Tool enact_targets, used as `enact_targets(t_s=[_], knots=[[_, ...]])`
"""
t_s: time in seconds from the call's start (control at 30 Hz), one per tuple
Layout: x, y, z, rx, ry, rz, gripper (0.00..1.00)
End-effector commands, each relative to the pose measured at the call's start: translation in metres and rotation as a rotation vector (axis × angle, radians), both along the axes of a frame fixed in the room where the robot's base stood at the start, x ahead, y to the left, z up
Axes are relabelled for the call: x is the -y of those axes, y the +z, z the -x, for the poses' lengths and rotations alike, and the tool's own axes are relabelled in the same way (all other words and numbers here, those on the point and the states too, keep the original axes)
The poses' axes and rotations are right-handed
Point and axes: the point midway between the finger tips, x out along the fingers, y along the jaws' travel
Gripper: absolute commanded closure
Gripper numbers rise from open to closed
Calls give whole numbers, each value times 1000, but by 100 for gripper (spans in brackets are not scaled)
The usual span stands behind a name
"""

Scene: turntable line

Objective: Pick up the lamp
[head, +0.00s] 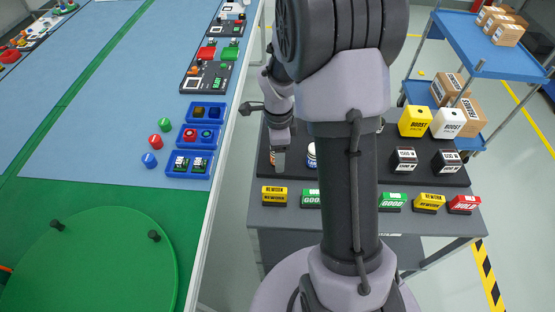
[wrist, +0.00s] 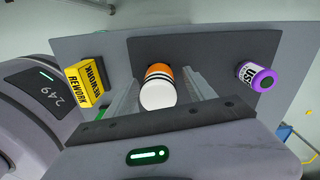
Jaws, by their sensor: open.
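In the wrist view, a cylinder (wrist: 158,95) with a white round end, black bands and an orange body sits between my gripper's two fingers. It may be the lamp, but I cannot tell for sure. My gripper (wrist: 160,77) is open, with one finger on each side of the cylinder. I cannot tell whether either finger touches it. In the head view my gripper (head: 279,158) is low over the left end of the dark board on the grey table. My arm hides the middle of that board.
A yellow REWORK block (wrist: 86,82) and a purple-and-white cylinder (wrist: 257,76) flank my gripper. Several label blocks line the grey table's (head: 345,218) front edge. Yellow (head: 415,121) and white (head: 448,123) boxes stand at right. The blue-topped line (head: 110,100) with a green turntable (head: 90,265) is left.

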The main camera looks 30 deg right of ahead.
Motion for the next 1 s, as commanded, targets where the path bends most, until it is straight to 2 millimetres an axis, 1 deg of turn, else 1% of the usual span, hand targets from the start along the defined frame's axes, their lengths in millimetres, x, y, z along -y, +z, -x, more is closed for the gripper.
enact_targets(t_s=[0.03, 0.17, 0.2, 0.27, 0.3, 0.37, 0.6, 0.67, 0.77, 0.8, 0.9, 1.0], knots=[[0, 1, 0, 0, 0, 0, 37], [0, 1, 0, 0, 0, 0, 62], [0, 1, 0, 0, 0, 0, 70], [0, 1, 0, 0, 0, 0, 82], [0, 1, 0, 0, 0, 0, 90], [0, 1, 0, 0, 0, 0, 100], [0, 2, 0, 0, 0, 0, 100], [0, 8, 0, 1, -1, 0, 100], [0, 34, -1, 3, -1, 1, 100], [1, 46, -1, 4, 0, 2, 100], [1, 73, -1, 4, 0, 2, 100], [0, 92, 0, 2, -1, 1, 100]])
